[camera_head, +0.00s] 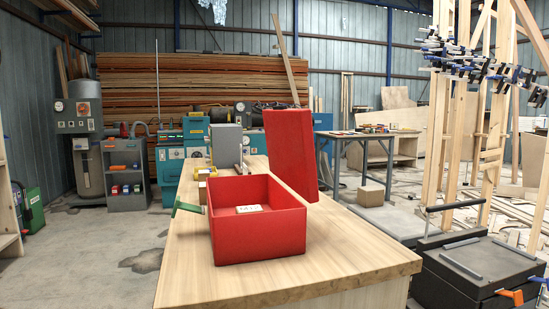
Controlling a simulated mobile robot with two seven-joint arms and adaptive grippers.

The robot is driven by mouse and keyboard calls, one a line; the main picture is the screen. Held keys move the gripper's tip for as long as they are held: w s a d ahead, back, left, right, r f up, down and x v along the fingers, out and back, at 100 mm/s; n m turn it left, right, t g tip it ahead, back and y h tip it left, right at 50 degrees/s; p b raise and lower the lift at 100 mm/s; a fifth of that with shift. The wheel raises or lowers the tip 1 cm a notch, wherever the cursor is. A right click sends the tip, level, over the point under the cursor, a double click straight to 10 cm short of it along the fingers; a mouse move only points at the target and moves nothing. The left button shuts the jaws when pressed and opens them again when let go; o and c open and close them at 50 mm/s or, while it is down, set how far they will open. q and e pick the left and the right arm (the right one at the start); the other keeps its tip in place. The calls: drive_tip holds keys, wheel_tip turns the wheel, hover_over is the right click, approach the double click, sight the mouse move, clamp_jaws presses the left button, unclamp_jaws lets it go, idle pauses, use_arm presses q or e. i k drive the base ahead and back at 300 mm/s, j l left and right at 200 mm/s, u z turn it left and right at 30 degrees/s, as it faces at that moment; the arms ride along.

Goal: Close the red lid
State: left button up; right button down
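A red box (262,236) stands on a wooden workbench, open at the top. Its red lid (290,152) stands up, raised at the box's right rear side and tilted slightly. A white label (249,209) with dark print lies inside the box. A green handle-like piece (186,207) sticks out at the box's left side. Neither of my grippers is in view.
The wooden bench top (345,255) is clear to the right and front of the box. Black cases (480,268) are stacked at the right, beside the bench.

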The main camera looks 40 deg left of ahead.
sight(289, 132)
drive_tip(key=i+l+u, duration=0.2)
drive_tip(key=u, duration=0.25)
drive_tip(key=i+l+u, duration=0.3)
drive_tip(key=u, duration=0.15)
drive_tip(key=i+l+u, duration=0.15)
drive_tip(key=l+u, duration=0.25)
drive_tip(key=i+l+u, duration=0.1)
drive_tip(key=l+u, duration=0.65)
drive_tip(key=u, duration=0.15)
drive_tip(key=l+u, duration=0.3)
drive_tip(key=l, duration=0.4)
